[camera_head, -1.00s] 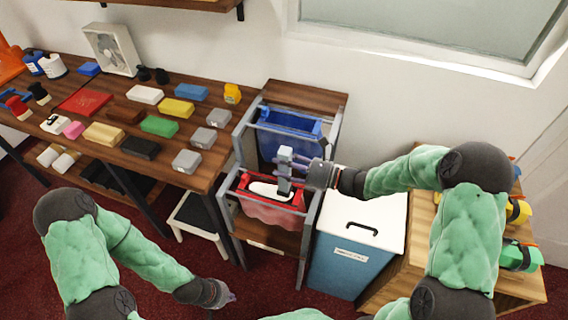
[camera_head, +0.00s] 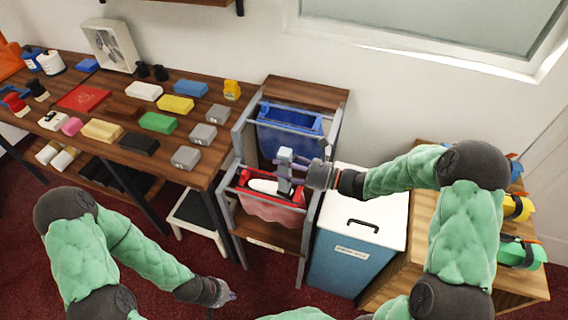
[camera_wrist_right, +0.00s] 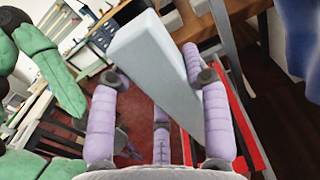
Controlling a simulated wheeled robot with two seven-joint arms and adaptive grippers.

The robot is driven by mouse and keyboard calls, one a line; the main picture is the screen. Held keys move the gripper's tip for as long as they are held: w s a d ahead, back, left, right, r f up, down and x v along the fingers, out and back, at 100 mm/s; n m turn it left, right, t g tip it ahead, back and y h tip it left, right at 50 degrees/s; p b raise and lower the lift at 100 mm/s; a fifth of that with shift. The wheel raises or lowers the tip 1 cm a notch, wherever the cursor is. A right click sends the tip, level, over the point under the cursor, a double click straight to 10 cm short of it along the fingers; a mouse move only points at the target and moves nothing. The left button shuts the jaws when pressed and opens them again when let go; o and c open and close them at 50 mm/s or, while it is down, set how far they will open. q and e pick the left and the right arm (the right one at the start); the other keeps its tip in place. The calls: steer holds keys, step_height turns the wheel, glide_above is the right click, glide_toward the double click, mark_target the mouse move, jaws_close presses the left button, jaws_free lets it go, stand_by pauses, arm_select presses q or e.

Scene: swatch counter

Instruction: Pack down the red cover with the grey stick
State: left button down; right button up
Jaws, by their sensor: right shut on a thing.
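The grey stick (camera_head: 284,162) is held upright by my right gripper (camera_head: 312,172), above the red-framed opening of the red cover (camera_head: 270,208). The cover hangs as a pinkish bag in the front of a grey rack. A white thing (camera_head: 262,186) lies in its opening, beside the stick's lower end. I cannot tell whether the stick touches it. In the right wrist view, the stick's pale grey block (camera_wrist_right: 155,65) sits between the purple fingers, with a red rim (camera_wrist_right: 245,125) to the right. My left gripper (camera_head: 226,294) hangs low over the floor, apart from everything; its fingers are too small to read.
A blue bag (camera_head: 290,135) hangs behind the red one in the rack. A blue bin (camera_head: 345,255) with a white lid stands close on the right. The table (camera_head: 120,130) at left holds several coloured blocks. Dark red floor lies clear in front.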

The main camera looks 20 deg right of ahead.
mark_target(290, 156)
steer(key=shift+f+b, duration=2.3)
steer(key=shift+f, duration=1.7)
steer(key=shift+r, duration=0.1)
steer(key=shift+r+p, duration=5.55)
steer(key=shift+r, duration=0.5)
